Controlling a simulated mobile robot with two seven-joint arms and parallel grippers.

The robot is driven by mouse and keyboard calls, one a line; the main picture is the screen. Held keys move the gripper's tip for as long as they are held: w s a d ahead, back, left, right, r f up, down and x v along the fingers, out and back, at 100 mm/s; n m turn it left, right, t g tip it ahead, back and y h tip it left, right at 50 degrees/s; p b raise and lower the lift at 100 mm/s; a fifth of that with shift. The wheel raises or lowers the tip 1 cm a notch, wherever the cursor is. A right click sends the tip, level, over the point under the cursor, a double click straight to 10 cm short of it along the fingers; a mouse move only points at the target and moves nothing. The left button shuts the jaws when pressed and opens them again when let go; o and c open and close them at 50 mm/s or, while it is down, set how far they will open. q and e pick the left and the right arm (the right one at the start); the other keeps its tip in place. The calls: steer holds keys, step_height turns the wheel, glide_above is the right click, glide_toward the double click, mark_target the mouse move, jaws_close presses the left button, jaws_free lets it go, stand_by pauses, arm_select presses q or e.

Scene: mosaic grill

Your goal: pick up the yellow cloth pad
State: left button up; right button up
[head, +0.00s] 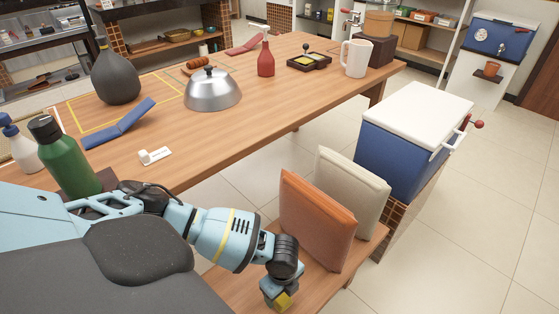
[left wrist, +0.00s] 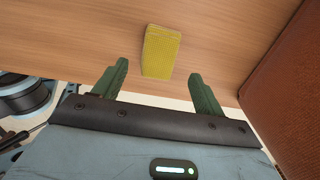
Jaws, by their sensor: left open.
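The yellow cloth pad (left wrist: 161,48) lies on a wooden surface in the left wrist view, just ahead of my left gripper (left wrist: 159,69). Its near end reaches between the two dark green fingertips, with a gap on each side. The left gripper is open and empty. My right gripper is not in view.
An orange cushion (head: 316,222) and a cream cushion (head: 352,190) stand on the wooden bench (head: 318,284) close beside my left gripper. A blue cooler (head: 400,150) stands behind them. The long table (head: 215,135) holds a metal dome (head: 212,90) and a green bottle (head: 66,160).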

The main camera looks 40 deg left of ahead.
mark_target(281, 297)
arm_select(q)
steer(key=f, duration=0.2)
steer(key=f+b, duration=0.1)
steer(key=f, duration=0.1)
steer(key=shift+s, duration=0.2)
steer(key=shift+f, duration=0.35)
steer(key=c, duration=1.1)
steer(key=shift+o, duration=0.2)
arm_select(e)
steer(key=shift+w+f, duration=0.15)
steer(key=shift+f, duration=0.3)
